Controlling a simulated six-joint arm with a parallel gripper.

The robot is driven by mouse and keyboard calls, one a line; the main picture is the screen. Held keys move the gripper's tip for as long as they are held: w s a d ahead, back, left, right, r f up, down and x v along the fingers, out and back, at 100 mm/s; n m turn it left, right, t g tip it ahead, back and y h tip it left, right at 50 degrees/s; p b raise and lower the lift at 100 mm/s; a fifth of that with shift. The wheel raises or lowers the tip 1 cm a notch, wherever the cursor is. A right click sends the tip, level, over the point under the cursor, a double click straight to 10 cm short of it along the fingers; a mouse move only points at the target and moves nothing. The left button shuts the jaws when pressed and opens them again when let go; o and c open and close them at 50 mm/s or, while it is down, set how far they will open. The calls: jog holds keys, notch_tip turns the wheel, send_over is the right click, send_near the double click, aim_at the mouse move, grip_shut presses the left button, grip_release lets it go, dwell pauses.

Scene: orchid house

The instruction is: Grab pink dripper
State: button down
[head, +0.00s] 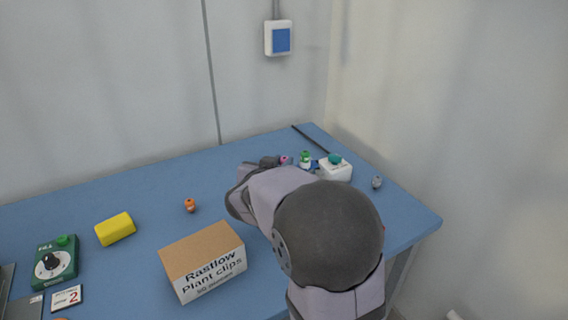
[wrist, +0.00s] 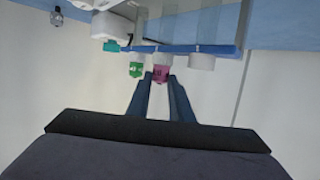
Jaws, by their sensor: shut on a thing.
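The pink dripper (wrist: 161,73) sits between my fingertips in the wrist view, and my gripper (wrist: 161,84) is shut on it. It is at the blue rack (wrist: 180,49); I cannot tell whether it is clear of the rack. In the head view a bit of the pink dripper (head: 284,160) shows at the far side of the table, beyond my arm. My arm hides most of the rack and the fingertips there. A green dripper (wrist: 136,69) is close beside the pink one; it also shows in the head view (head: 305,157).
A white box with a teal knob (head: 335,172) stands right of the rack, and a small grey item (head: 377,182) lies beyond it. A thin dark rod (head: 310,139) lies behind.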

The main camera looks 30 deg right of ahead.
notch_tip(320, 180, up, 10)
jog(key=p, duration=0.4)
jog(key=shift+a, duration=0.1)
